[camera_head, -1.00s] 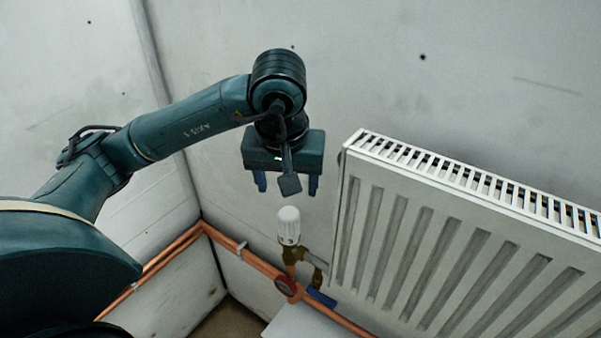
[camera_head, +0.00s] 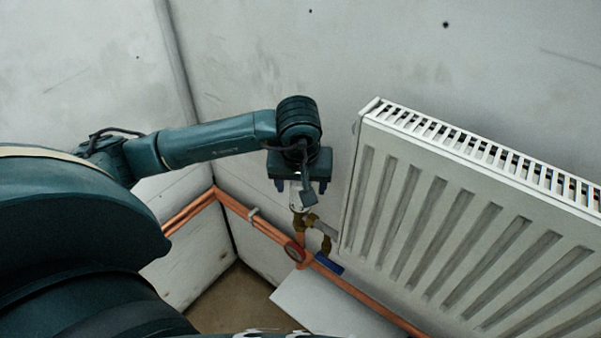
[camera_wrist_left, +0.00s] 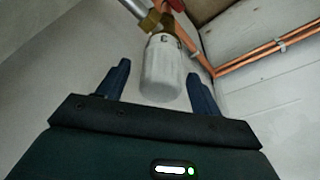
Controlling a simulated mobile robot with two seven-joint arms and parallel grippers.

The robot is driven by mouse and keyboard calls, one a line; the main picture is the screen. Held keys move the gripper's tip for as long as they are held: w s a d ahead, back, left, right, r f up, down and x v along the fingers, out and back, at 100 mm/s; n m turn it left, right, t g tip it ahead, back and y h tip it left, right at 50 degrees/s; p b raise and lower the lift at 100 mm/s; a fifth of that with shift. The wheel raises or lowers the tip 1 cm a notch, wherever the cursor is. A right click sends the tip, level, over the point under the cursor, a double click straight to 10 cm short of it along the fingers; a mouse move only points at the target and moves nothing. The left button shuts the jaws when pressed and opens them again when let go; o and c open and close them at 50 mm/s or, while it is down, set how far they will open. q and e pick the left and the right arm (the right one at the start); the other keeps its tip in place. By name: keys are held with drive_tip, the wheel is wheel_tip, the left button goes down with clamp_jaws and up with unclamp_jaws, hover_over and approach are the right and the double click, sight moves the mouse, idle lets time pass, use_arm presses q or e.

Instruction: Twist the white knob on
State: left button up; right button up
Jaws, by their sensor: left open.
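The white knob (camera_head: 297,198) sits upright on a brass valve (camera_head: 305,221) at the left end of the radiator. In the head view my left gripper (camera_head: 299,187) points down over the knob and hides its upper part. In the left wrist view the white knob (camera_wrist_left: 162,75) shows between the two blue fingers of the open left gripper (camera_wrist_left: 158,88), with a gap visible on the left side. Whether the right finger touches the knob, I cannot tell. My right gripper is not in view.
The white radiator (camera_head: 470,220) stands close on the right. Copper pipes (camera_head: 262,228) run along the wall below. A red round handle (camera_head: 294,251) and a blue lever (camera_head: 328,264) sit below the valve. A white panel (camera_head: 325,305) lies lower down.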

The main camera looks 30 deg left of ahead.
use_arm(q)
drive_tip(key=shift+f, duration=0.2)
drive_tip(key=shift+c, duration=0.2)
drive_tip(key=c, duration=1)
drive_tip(key=shift+c, duration=0.2)
drive_tip(key=shift+f+b, duration=0.15)
drive_tip(key=shift+b, duration=0.25)
